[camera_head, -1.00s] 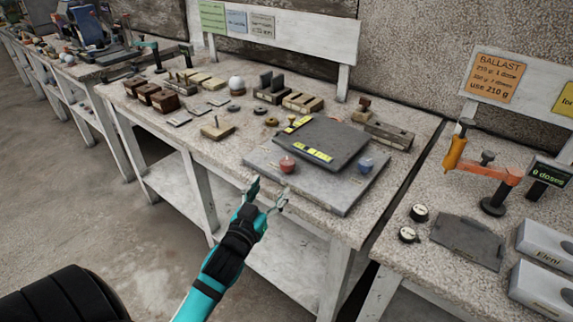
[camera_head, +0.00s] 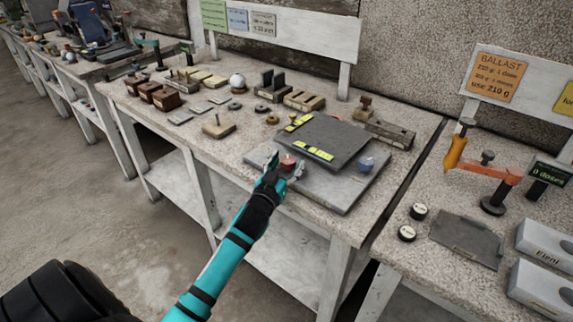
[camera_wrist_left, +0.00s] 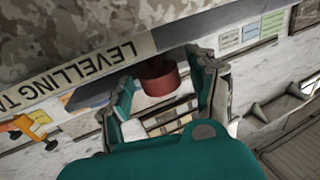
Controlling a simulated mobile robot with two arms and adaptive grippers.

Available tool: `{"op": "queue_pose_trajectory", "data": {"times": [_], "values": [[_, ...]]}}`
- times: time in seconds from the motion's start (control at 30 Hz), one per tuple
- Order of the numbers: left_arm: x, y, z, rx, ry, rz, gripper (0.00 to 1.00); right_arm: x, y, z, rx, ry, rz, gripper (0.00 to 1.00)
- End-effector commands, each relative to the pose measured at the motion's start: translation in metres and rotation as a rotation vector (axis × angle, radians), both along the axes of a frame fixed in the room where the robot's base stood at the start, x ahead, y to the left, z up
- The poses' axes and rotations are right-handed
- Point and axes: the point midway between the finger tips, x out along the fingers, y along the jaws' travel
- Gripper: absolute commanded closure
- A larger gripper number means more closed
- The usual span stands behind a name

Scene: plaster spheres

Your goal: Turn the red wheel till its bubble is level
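The red wheel (camera_head: 288,162) sits at the front corner of a grey levelling plate (camera_head: 330,185). A dark slab (camera_head: 325,137) with yellow-green bubble vials (camera_head: 314,152) lies above the plate; the bubbles are too small to read. My left gripper (camera_head: 287,168) is at the red wheel, its fingers apart on either side of it. In the left wrist view the red wheel (camera_wrist_left: 159,78) shows between the open fingers (camera_wrist_left: 160,85), with gaps beside it. A blue wheel (camera_head: 366,164) is at the plate's right. My right gripper is not in view.
Wooden blocks (camera_head: 167,99), a white sphere (camera_head: 237,82) and several small weights lie behind and left on the bench.

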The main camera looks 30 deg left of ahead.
Motion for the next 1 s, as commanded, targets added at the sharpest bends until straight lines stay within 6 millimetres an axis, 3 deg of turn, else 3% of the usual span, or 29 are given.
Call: {"op": "queue_pose_trajectory", "data": {"times": [0.03, 0.4, 0.67, 1.0], "values": [[0.0, 0.0, 0.0, 0.0, 0.0, 0.0, 0.49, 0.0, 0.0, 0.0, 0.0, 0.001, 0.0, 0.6], [0.0, 0.0, 0.0, 0.0, 0.0, 0.0, 0.94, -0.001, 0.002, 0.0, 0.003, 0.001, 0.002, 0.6], [0.0, 0.001, 0.001, 0.003, 0.003, -0.036, 0.94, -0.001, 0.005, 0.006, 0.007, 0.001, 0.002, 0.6], [-0.001, 0.006, 0.002, 0.012, 0.008, -0.251, 0.94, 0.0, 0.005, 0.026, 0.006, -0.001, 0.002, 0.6]]}}
